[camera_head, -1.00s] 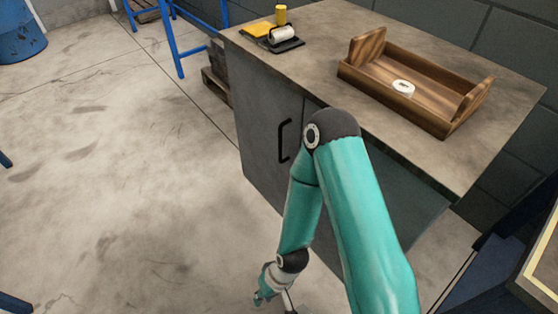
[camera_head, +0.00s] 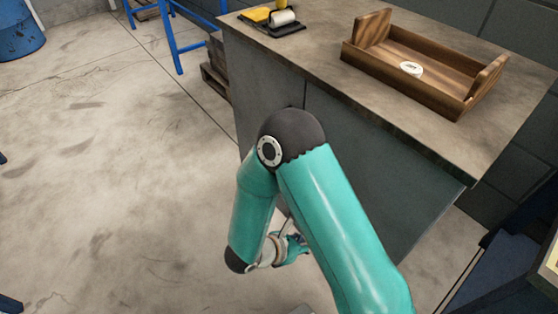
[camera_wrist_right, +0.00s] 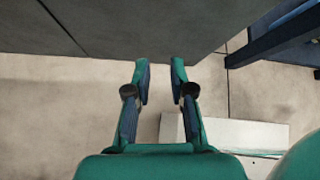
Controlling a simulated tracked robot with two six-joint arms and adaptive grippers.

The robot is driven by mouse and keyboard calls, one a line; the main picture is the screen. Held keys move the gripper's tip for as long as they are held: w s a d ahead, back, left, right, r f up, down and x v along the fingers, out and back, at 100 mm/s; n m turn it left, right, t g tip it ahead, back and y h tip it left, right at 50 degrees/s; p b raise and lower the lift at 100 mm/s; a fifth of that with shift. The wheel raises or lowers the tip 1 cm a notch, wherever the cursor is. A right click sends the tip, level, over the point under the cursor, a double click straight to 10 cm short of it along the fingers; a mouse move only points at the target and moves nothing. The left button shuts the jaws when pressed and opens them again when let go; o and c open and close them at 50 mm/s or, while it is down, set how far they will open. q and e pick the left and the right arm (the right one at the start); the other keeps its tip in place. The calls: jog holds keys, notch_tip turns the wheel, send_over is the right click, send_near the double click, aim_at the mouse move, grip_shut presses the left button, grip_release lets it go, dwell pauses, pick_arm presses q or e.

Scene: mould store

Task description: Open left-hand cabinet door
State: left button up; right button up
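The grey cabinet (camera_head: 385,185) stands right of centre in the head view. Its left-hand door (camera_head: 262,88) lies left of a vertical seam and looks shut. The door's handle is hidden behind my right arm. My right gripper (camera_head: 293,249) is low in front of the cabinet, partly covered by its own arm. In the right wrist view, my right gripper (camera_wrist_right: 161,70) has its two fingers apart with nothing between them. The dark cabinet front (camera_wrist_right: 160,28) lies beyond the fingertips, with a seam at upper left; contact cannot be told. My left gripper is not in view.
A wooden tray (camera_head: 385,71) holding a white roll (camera_head: 411,69) stands on the worktop (camera_head: 330,48). A black item with a white roller (camera_head: 281,18) lies at its far left corner. A blue structure (camera_head: 490,265) stands at lower right.

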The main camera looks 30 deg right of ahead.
jog(key=w+a+r+n+t+h, duration=0.2)
jog(key=w+r+n+t, duration=0.1)
jog(key=w+r+t, duration=0.4)
jog(key=w+a+r+n+t+h, duration=0.2)
jog(key=w+r+t, duration=0.2)
jog(key=w+r, duration=0.5)
jog(key=x, duration=0.5)
jog(key=b+x, duration=0.1)
jog(key=x, duration=0.4)
jog(key=b+x, duration=0.1)
jog(key=x, duration=0.5)
jog(key=shift+s+d+r, duration=0.15)
jog(key=shift+s+r, duration=0.1)
jog(key=shift+r, duration=0.15)
jog(key=shift+c, duration=0.4)
grip_shut()
